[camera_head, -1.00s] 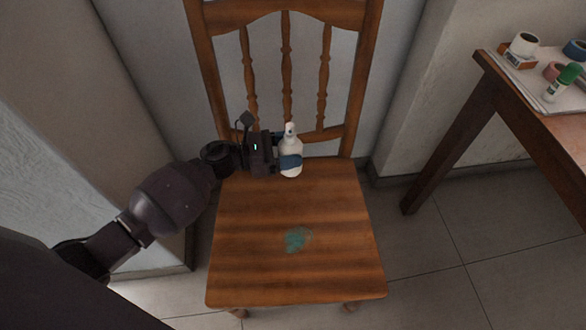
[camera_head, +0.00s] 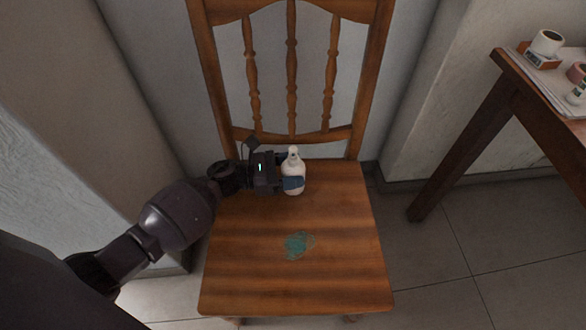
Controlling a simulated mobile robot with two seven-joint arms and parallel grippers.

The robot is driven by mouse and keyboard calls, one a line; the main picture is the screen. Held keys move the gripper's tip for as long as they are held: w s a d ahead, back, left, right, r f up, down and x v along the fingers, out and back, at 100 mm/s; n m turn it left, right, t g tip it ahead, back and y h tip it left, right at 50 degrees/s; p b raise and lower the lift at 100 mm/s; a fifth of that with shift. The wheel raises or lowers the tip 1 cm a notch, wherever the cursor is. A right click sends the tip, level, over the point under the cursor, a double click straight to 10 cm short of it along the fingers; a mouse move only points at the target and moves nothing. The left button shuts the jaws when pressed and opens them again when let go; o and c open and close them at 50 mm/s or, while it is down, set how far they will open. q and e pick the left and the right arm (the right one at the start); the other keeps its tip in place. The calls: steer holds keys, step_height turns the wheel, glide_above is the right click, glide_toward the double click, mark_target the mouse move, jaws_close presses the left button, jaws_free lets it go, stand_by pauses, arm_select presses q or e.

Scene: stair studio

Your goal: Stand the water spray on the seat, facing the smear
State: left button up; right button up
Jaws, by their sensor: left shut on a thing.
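The water spray (camera_head: 293,172) is a white bottle with a blue band, upright at the back of the wooden seat (camera_head: 340,270). My left gripper (camera_head: 286,178) comes in from the left and is shut on the bottle's body. I cannot tell whether the bottle's base touches the seat. The green smear (camera_head: 299,244) lies on the middle front of the seat, nearer to me than the bottle. The nozzle's direction is hard to make out. My right gripper is not in view.
The chair's spindled backrest (camera_head: 292,80) rises just behind the bottle. A wooden table (camera_head: 510,100) with papers, a white roll (camera_head: 546,43) and other small items stands at the right. The right and front parts of the seat are clear.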

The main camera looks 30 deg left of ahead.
arm_select(q)
steer(key=shift+f, duration=0.15)
steer(key=o, duration=0.6)
steer(key=shift+f, duration=0.1)
steer(key=o, duration=0.4)
steer(key=shift+o, duration=0.2)
steer(key=shift+r, duration=0.2)
steer(key=shift+a+r, duration=0.15)
steer(key=p+v, duration=0.1)
steer(key=v, duration=1)
steer(key=shift+s+a, duration=0.3)
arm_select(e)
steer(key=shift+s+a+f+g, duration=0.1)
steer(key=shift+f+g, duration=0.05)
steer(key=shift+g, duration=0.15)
